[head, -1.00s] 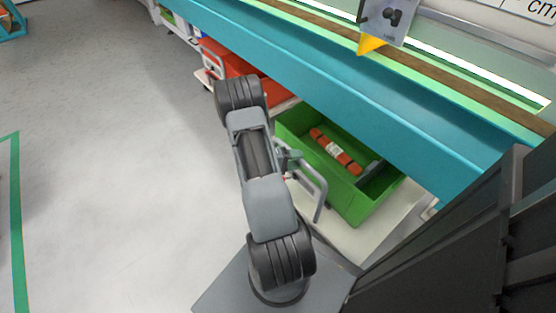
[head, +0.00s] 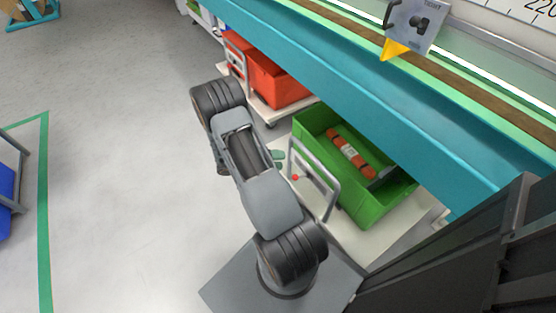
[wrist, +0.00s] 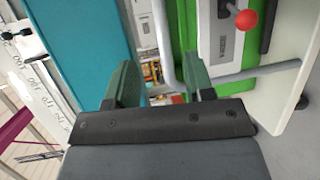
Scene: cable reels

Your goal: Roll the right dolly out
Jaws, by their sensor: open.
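The right dolly (head: 393,235) is a low white platform under the teal-edged bench, carrying a green crate (head: 367,216) with an orange-red roll in it. Its grey tubular handle (head: 332,202) stands at the crate's left end. My gripper (head: 279,159) is just left of the handle's top, mostly hidden behind my arm. In the wrist view, my gripper (wrist: 160,84) has its two green fingers apart with nothing held between them. The handle (wrist: 258,74) passes behind the right finger; I cannot tell if they touch. A red knob (wrist: 246,19) shows beyond the handle.
Another white dolly (head: 279,112) with a red crate (head: 275,83) stands farther along under the bench (head: 390,118). A grey-framed cart with a blue bin (head: 5,198) is at the left edge. Open grey floor with a green line (head: 43,215) lies left of my arm.

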